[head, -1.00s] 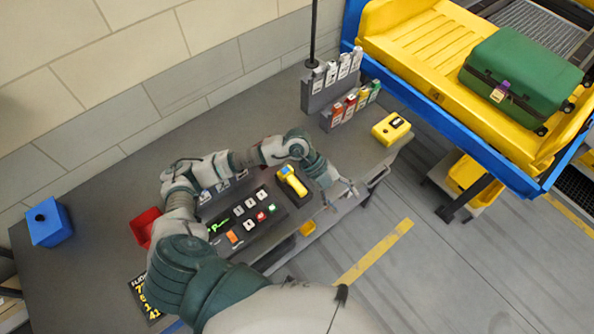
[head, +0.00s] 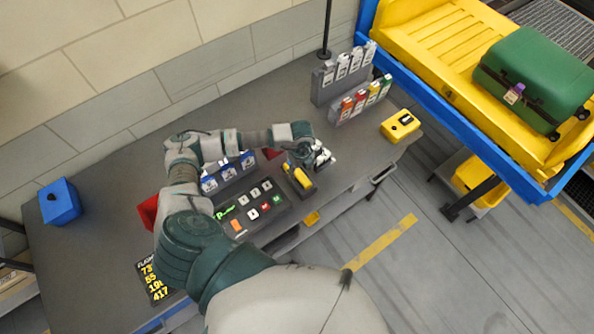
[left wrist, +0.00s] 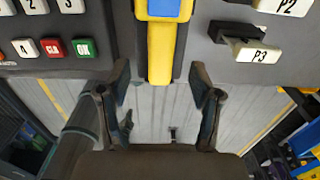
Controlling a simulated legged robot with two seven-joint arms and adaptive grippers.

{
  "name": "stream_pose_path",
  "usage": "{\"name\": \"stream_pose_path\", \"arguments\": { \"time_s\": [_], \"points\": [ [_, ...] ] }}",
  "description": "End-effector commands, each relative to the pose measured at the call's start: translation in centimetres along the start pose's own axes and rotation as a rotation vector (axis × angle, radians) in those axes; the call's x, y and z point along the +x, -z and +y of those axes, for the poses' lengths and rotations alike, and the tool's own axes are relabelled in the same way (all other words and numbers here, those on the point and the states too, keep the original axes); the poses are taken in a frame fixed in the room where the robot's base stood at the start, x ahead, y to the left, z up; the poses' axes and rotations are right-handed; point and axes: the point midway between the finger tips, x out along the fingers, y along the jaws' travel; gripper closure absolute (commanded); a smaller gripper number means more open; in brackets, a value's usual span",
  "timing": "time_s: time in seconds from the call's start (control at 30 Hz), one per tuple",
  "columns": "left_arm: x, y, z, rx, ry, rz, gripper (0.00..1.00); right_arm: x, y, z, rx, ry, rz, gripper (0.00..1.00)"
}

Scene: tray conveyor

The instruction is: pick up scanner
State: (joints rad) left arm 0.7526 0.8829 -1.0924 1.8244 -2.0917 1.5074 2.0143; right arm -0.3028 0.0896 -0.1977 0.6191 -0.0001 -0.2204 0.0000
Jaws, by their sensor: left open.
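The scanner (head: 298,178) is yellow with a blue face and lies in a dark cradle on the desk, right of the keypad. In the left wrist view the scanner (left wrist: 161,45) points down the picture, in line with the gap between my fingers. My left gripper (head: 304,158) is over the scanner's far end in the head view, partly covering it. In the left wrist view the left gripper (left wrist: 162,88) is open, its two dark fingers apart on either side of the scanner's line, with nothing held. My right gripper is not in view.
The keypad (head: 250,207) lies beside the scanner. P2 and P3 tags (left wrist: 262,54) stand on its other side. Tag racks (head: 345,75), a yellow box (head: 400,125), a blue box (head: 59,203) and a red bin (head: 148,211) are on the desk. A green suitcase (head: 535,75) lies in a yellow tray.

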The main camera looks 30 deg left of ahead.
Motion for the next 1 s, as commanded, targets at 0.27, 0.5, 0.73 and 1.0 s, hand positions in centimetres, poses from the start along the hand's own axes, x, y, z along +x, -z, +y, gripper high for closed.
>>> {"name": "stream_pose_path", "arguments": {
  "time_s": [0.27, 0.5, 0.73, 1.0],
  "points": [
    [3.0, 0.3, -0.1, 0.001, -0.003, -0.001, 0.35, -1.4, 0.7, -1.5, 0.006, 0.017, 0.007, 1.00],
    [5.5, 0.3, -0.2, 0.001, 0.000, -0.001, 0.35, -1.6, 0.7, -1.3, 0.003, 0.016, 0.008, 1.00],
    [5.5, 0.2, -0.1, 0.001, 0.001, 0.001, 0.48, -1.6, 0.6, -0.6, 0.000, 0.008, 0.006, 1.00],
    [5.5, 0.1, -0.2, 0.001, 0.001, 0.001, 1.00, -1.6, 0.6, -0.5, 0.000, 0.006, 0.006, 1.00]
  ]
}}
